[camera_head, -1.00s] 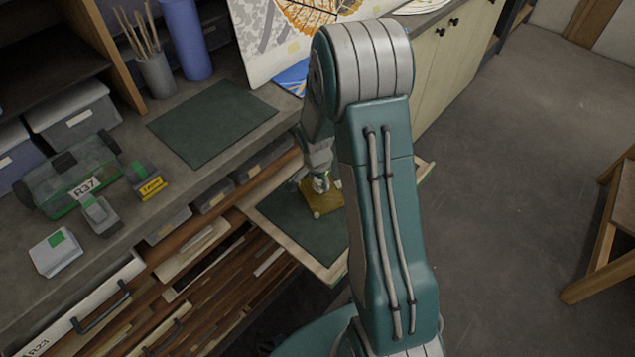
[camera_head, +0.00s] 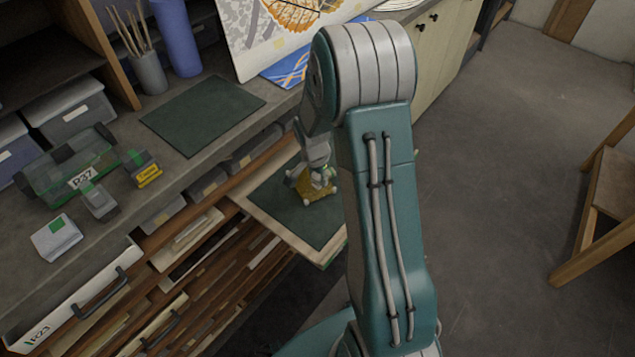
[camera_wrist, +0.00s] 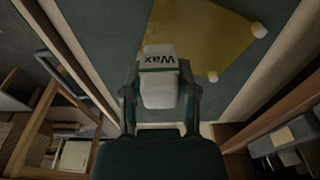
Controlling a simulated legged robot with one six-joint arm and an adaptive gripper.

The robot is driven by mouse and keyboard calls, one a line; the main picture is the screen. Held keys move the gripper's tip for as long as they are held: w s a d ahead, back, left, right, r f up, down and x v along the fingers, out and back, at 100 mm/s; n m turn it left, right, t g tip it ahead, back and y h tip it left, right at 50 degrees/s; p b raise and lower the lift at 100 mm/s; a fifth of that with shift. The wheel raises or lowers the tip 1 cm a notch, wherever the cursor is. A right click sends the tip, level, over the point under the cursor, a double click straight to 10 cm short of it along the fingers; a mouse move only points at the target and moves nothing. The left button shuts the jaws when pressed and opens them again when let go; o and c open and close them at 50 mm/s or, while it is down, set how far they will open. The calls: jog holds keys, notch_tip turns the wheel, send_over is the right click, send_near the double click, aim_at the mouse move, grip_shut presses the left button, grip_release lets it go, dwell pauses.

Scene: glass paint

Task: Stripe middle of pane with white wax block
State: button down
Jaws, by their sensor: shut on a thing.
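My gripper (camera_wrist: 160,100) is shut on the white wax block (camera_wrist: 159,84), which is labelled "Wax" in the wrist view. In the head view my gripper (camera_head: 318,178) is over the amber pane (camera_head: 317,190) and hides part of it. The yellow pane (camera_wrist: 205,42) also shows in the wrist view, with the block's far end overlapping its near edge; I cannot tell whether they touch. Pale pads (camera_wrist: 258,30) show at the pane's corners. The pane lies on a dark green mat (camera_head: 281,211) on a pulled-out board. No stripe is clear on the pane.
A second green mat (camera_head: 203,113) lies bare on the workbench. A wooden stool (camera_head: 610,190) stands at right. The floor between is free.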

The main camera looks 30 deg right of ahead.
jog(key=shift+a+r, duration=0.15)
jog(key=shift+r, duration=1.95)
